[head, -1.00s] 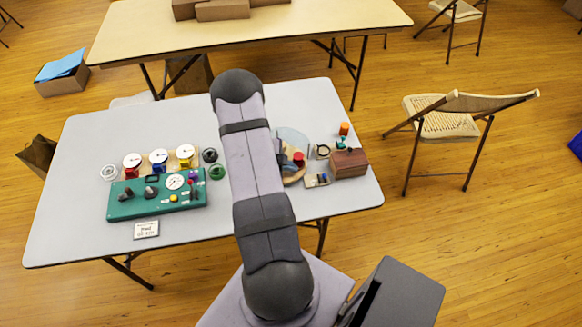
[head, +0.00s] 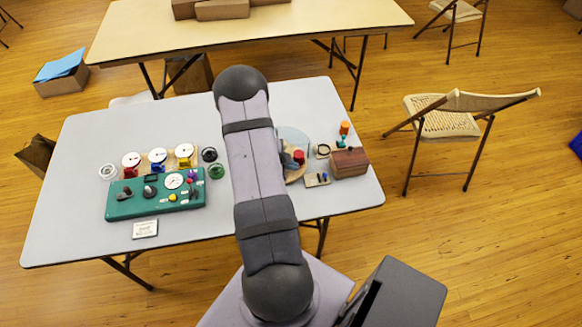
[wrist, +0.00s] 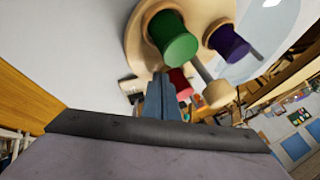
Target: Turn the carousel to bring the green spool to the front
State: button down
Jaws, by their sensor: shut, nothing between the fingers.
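The carousel (wrist: 140,42) is a pale wooden disc with spools on it, at the top of the wrist view. The green spool (wrist: 173,40) is on it, with the purple spool (wrist: 228,44) to its right and the red spool (wrist: 179,84) below. A wooden peg with a round knob (wrist: 219,94) sticks out between green and purple. My gripper (wrist: 161,78) is shut and empty, its tips close to the green and red spools; contact is unclear. In the head view my arm hides most of the carousel (head: 294,178); the red spool (head: 299,157) shows at its right, the green one is hidden.
A clear disc (head: 295,138) stands behind the carousel. The grey table's (head: 85,230) front-left is bare.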

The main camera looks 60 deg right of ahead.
aim_at(299, 158)
jog(key=shift+s+d+f+n+t+b, duration=0.15)
jog(key=shift+d+n+t+b, duration=0.2)
jog(key=shift+n+b, duration=0.45)
jog(key=shift+s+d+n+t+b, duration=0.1)
jog(key=shift+d+n+t+b, duration=0.5)
jog(key=shift+b, duration=0.8)
jog(key=shift+d+n+t+b, duration=0.35)
jog(key=shift+n+t+b, duration=0.4)
jog(key=shift+n+b, duration=0.4)
jog(key=shift+d, duration=0.1)
jog(key=shift+w+d, duration=0.2)
jog(key=shift+d, duration=0.45)
jog(key=shift+s, duration=0.1)
